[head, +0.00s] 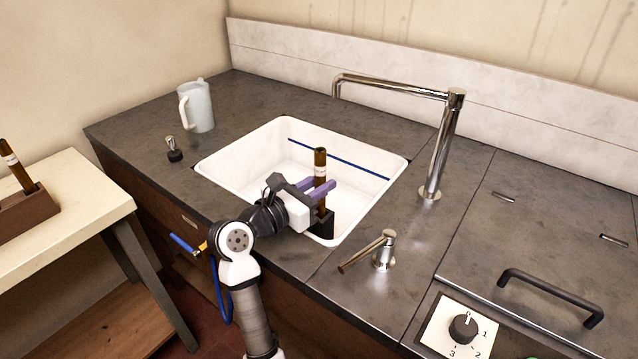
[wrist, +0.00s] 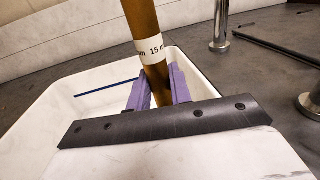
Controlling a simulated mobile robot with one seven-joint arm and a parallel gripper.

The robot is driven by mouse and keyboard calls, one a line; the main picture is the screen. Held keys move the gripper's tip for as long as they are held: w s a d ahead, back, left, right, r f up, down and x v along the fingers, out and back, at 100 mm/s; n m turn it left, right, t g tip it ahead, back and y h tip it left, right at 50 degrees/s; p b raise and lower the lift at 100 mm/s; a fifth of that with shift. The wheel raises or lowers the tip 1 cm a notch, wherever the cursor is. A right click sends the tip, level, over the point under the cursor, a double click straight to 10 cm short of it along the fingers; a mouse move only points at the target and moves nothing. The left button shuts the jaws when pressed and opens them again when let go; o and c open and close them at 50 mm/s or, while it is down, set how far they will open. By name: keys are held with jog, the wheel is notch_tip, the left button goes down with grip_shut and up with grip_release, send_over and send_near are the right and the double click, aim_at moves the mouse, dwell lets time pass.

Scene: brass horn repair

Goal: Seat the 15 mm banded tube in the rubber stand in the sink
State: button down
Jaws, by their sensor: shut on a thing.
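The brown tube (head: 320,158) stands upright over the near part of the white sink (head: 250,150). My gripper (head: 321,188) is shut on the tube below the band, with a purple finger on each side; the fingers also show in the wrist view (wrist: 156,90). The black rubber stand (head: 323,226) is in the sink directly below the gripper. The tube's lower end reaches down to the stand in the head view, but I cannot tell whether it is inside it.
A chrome faucet (head: 440,145) stands behind the sink on the right, and a lever tap (head: 382,252) at the front right. A pale jug (head: 197,106) and a small dark-based piece (head: 174,152) are left. Another banded tube (head: 17,166) sits in a brown block (head: 28,212) on the side table.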

aim_at(316, 171)
jog(key=shift+r+p, duration=1.35)
jog(key=shift+r, duration=0.65)
jog(key=shift+s+f+b, duration=0.1)
jog(key=shift+f+b, duration=1.65)
jog(key=shift+f, duration=0.75)
jog(key=shift+f, duration=0.25)
jog(key=c, duration=1.2)
grip_release()
jog(key=shift+f, duration=0.1)
jog(key=shift+s, duration=0.1)
